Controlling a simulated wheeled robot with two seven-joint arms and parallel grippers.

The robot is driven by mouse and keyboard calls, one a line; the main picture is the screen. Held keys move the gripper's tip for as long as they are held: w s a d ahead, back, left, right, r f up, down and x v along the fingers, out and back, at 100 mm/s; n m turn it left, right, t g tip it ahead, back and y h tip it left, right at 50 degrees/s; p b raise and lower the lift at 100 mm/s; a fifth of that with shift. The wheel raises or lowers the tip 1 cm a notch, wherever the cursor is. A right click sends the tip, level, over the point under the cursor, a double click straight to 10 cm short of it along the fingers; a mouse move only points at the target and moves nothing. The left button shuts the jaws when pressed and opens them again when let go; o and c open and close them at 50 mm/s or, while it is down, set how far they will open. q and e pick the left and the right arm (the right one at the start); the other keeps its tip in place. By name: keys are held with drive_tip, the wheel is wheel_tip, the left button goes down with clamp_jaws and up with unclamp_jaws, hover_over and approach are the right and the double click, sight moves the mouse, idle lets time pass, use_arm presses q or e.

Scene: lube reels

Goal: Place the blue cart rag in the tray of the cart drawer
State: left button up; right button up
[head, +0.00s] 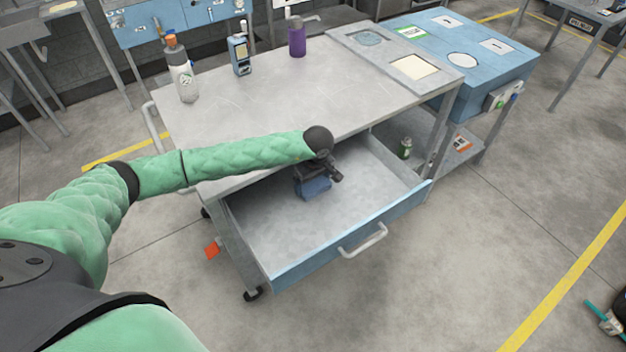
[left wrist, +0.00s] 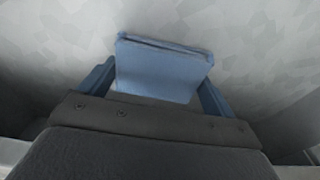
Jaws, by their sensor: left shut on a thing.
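The blue cart rag (head: 314,187) is a folded blue cloth, held by my left gripper (head: 313,182) inside the open cart drawer. In the left wrist view the rag (left wrist: 162,70) sits between the two blue fingers of the left gripper (left wrist: 158,88), which are shut on it. The grey tray of the drawer (head: 300,230) lies below the rag and is otherwise bare around it. I cannot tell whether the rag touches the drawer floor.
The cart top (head: 270,100) overhangs the drawer's back. The drawer handle (head: 363,241) sticks out in front.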

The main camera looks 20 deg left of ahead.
use_arm(q)
drive_tip(key=shift+f, duration=0.15)
use_arm(e)
drive_tip(key=shift+a+r, duration=0.1)
drive_tip(key=shift+r, duration=0.15)
use_arm(q)
drive_tip(key=o, duration=0.7)
use_arm(e)
drive_tip(key=shift+r, duration=0.1)
